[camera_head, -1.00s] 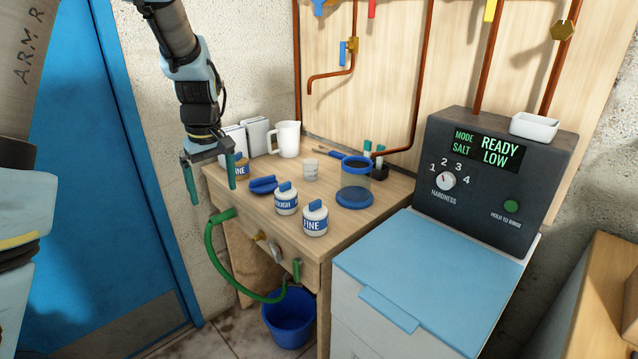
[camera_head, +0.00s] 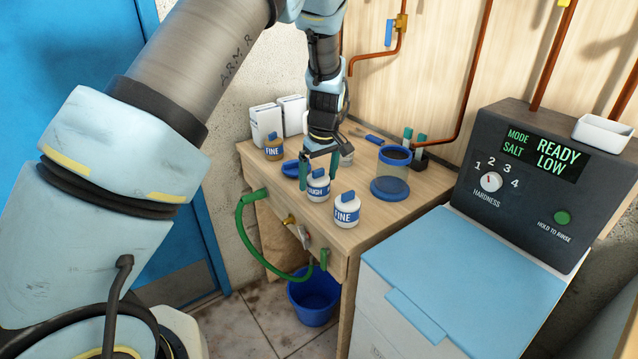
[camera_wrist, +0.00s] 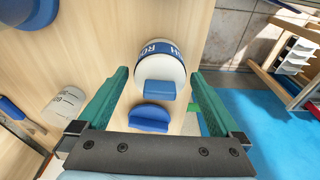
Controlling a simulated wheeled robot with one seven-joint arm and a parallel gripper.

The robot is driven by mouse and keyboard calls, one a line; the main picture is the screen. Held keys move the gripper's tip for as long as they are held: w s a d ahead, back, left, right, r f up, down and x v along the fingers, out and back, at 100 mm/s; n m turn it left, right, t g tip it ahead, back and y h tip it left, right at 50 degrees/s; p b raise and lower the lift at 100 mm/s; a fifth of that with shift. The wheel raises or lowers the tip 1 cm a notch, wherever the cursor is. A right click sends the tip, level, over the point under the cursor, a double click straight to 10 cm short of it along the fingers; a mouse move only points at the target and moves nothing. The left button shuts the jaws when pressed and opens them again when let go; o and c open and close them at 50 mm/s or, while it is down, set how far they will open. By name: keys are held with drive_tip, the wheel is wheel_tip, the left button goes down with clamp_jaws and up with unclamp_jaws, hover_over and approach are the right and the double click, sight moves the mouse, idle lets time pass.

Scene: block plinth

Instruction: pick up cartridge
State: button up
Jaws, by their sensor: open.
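A white cartridge with a blue band reading ROUGH (camera_head: 318,188) stands on the wooden table. My gripper (camera_head: 319,168) points down just above it, open and empty. In the wrist view the ROUGH cartridge (camera_wrist: 159,62) and its blue tab lie between and beyond the fingertips (camera_wrist: 159,80); contact does not show. A white FINE cartridge (camera_head: 346,212) stands to its right, nearer the table edge. A brownish FINE cartridge (camera_head: 273,150) stands at the table's left end.
A blue dish-like piece (camera_head: 290,169) lies left of the gripper. A clear blue-rimmed container (camera_head: 391,171) stands to the right, and a measuring cup (camera_wrist: 66,104) behind. White boxes (camera_head: 266,122) stand at the back left. The grey control unit (camera_head: 500,190) is at right.

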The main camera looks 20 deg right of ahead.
sight(318, 185)
drive_tip(key=shift+w+f+p, duration=0.2)
drive_tip(key=shift+f+p, duration=0.15)
drive_tip(key=shift+f, duration=1.25)
